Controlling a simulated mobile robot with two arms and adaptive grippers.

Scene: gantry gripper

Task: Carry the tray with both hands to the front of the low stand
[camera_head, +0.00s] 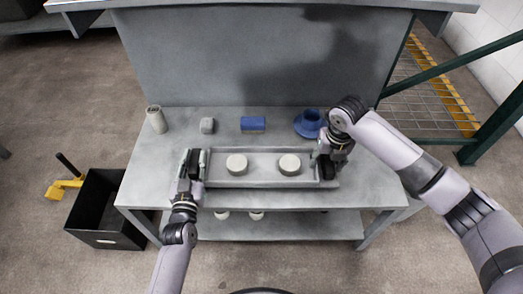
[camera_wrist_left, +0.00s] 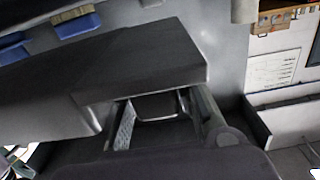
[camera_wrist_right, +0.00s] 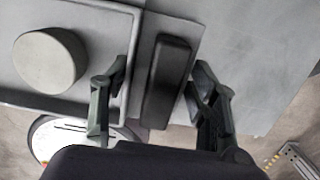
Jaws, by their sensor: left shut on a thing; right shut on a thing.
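The grey tray (camera_head: 263,183) is long and shallow and looks level over the front part of the grey stand top (camera_head: 225,115). I cannot tell whether it touches the top. Two cream round pieces (camera_head: 237,164) (camera_head: 290,165) sit in it, apart. My left gripper (camera_head: 196,164) is shut on the tray's left end; the left wrist view is dark and the grip is hard to make out. My right gripper (camera_head: 327,165) is shut on the right end; the right wrist view shows its fingers either side of a dark handle (camera_wrist_right: 167,80).
Behind the tray stand a beige cylinder (camera_head: 156,119), a grey piece (camera_head: 207,125), a blue block (camera_head: 253,124) and a blue flanged part (camera_head: 309,123). A black bin (camera_head: 105,210) is on the floor at left. Green rails (camera_head: 450,65) stand at right.

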